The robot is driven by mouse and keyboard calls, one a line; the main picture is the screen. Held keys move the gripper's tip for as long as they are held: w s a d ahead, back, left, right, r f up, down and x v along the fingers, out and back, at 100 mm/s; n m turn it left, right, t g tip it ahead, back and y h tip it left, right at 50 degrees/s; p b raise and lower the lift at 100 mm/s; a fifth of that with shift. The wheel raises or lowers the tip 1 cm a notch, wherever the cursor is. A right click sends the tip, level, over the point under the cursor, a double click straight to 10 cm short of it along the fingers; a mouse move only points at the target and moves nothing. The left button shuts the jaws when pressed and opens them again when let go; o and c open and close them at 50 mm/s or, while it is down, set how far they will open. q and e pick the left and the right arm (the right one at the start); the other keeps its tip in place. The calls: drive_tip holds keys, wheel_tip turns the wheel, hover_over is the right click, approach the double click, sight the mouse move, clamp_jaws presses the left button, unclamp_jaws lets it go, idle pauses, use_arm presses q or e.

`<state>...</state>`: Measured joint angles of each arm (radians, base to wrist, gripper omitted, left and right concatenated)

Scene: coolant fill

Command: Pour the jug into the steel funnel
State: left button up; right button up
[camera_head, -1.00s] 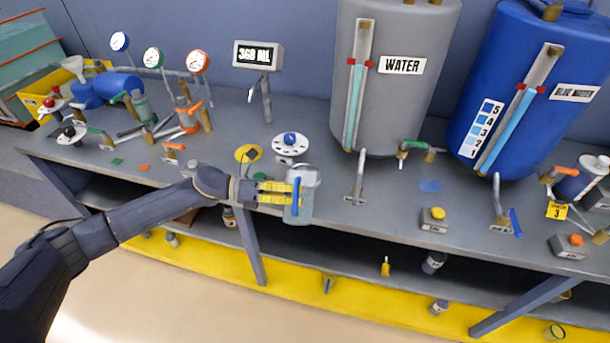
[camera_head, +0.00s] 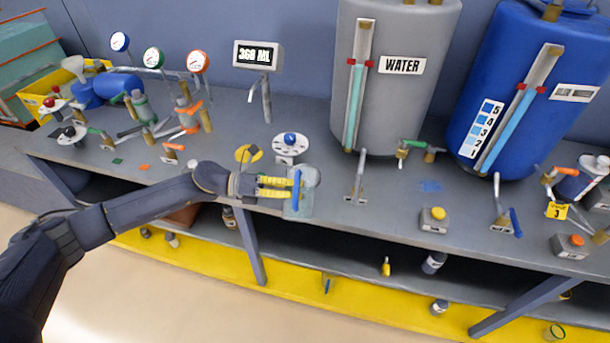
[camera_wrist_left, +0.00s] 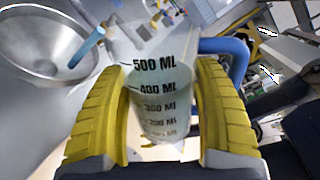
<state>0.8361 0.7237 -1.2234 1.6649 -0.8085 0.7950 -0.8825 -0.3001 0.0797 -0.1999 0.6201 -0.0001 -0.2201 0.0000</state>
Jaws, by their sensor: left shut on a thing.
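The jug (camera_head: 307,207) is a translucent container with a blue handle, held over the bench's front edge. My left gripper (camera_head: 280,187) is shut on it, with yellow fingers around its side. In the left wrist view the jug (camera_wrist_left: 160,85) shows black marks up to 500 ML between the two fingers (camera_wrist_left: 160,115). Its lower part looks pale green; the liquid level is hard to read. A steel funnel-like bowl (camera_wrist_left: 45,45) shows at the left of the wrist view, apart from the jug. I cannot surely pick it out in the head view. My right gripper is not in view.
A white disc with a blue knob (camera_head: 290,145) stands just behind the jug. A display (camera_head: 258,55) reads 360 ML. The grey WATER tank (camera_head: 395,110) and a blue tank (camera_head: 500,110) stand right of it. Taps and gauges crowd the bench's left.

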use_arm(q)
drive_tip(key=shift+r, duration=0.15)
drive_tip(key=shift+w+f+n+g, duration=0.15)
drive_tip(key=shift+f+n, duration=0.05)
drive_tip(key=shift+n, duration=0.6)
drive_tip(key=shift+w+f+n+g, duration=0.15)
drive_tip(key=shift+f+n, duration=0.05)
drive_tip(key=shift+n, duration=0.6)
idle(2.1)
drive_tip(key=shift+w+d+r+n+g, duration=0.1)
drive_tip(key=shift+w+r+n+g, duration=0.2)
drive_tip(key=shift+w+r+n, duration=0.65)
idle(0.6)
drive_tip(key=shift+w+n, duration=0.45)
drive_tip(key=shift+n, duration=0.1)
idle(0.8)
drive_tip(key=shift+r, duration=0.15)
drive_tip(key=shift+s+m, duration=0.3)
drive_tip(key=shift+m, duration=0.1)
drive_tip(key=shift+s+f+m, duration=1)
drive_tip(key=shift+s+f, duration=0.15)
drive_tip(key=shift+r+m, duration=0.1)
drive_tip(key=shift+m, duration=0.3)
